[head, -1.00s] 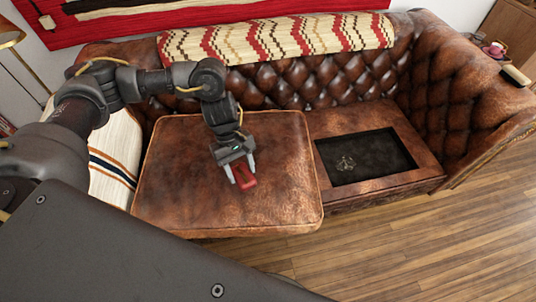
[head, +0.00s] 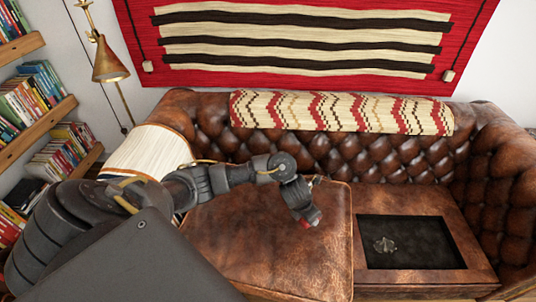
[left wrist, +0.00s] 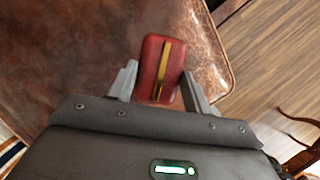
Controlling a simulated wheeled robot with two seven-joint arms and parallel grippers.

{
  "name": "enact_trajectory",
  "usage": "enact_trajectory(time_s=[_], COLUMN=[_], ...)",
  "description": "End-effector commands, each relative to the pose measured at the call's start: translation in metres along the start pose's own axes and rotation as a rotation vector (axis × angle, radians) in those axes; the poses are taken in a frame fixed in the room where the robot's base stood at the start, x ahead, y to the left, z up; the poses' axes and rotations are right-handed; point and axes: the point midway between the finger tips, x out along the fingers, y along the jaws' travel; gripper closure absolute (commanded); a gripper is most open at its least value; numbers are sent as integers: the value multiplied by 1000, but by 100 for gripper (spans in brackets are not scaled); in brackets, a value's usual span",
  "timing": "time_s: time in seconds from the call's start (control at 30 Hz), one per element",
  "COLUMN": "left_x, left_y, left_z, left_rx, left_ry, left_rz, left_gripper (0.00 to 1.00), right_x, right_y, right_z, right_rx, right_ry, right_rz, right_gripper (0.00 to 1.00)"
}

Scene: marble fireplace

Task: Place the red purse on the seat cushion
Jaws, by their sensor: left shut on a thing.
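The red purse (left wrist: 159,68), with a gold stripe, is between the two fingers of my left gripper (left wrist: 162,88) in the left wrist view. My left gripper is shut on it. In the head view my left gripper (head: 307,219) is over the right part of the brown leather seat cushion (head: 262,252), and only a small red bit of the purse (head: 305,224) shows. The cushion (left wrist: 60,60) also fills the left of the wrist view, with its rounded edge just right of the purse. I cannot tell if the purse touches the cushion. My right gripper is out of view.
The tufted leather sofa back (head: 345,155) rises behind the cushion, with a zigzag blanket (head: 340,113) on top. A dark recessed box (head: 405,241) is open in the seat at right. A brass lamp (head: 110,65) and bookshelves (head: 40,115) stand at left. Wood floor (left wrist: 275,65) lies beyond the cushion.

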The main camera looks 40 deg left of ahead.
Motion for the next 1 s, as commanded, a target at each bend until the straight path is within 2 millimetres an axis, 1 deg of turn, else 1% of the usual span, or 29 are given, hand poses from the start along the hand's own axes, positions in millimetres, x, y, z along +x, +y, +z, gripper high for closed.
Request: enact_trajectory(time_s=[0.03, 0.13, 0.2, 0.33, 0.43, 0.57, 0.67, 0.77, 1.0], left_x=[-2, 2, 3, 5, 6, 7, 11, 19, 35], left_y=[6, 22, 31, 42, 46, 49, 58, 77, 136], left_z=[-2, -10, -16, -24, -28, -30, -36, -48, -80], left_rx=[-123, -353, -475, -622, -670, -682, -683, -682, -682], left_ry=[4, 4, 3, 1, 0, -1, 0, 0, 0], left_rz=[48, 146, 198, 258, 279, 285, 287, 288, 289], left_gripper=[74, 74, 74, 74, 74, 74, 74, 74, 74], right_x=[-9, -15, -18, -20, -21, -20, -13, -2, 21], right_y=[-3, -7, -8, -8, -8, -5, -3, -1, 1], right_z=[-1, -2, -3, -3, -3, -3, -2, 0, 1], right_rx=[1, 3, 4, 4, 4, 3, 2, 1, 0], right_ry=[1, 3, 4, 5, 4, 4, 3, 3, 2], right_rz=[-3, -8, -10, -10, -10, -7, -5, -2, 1], right_gripper=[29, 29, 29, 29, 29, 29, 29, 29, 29])
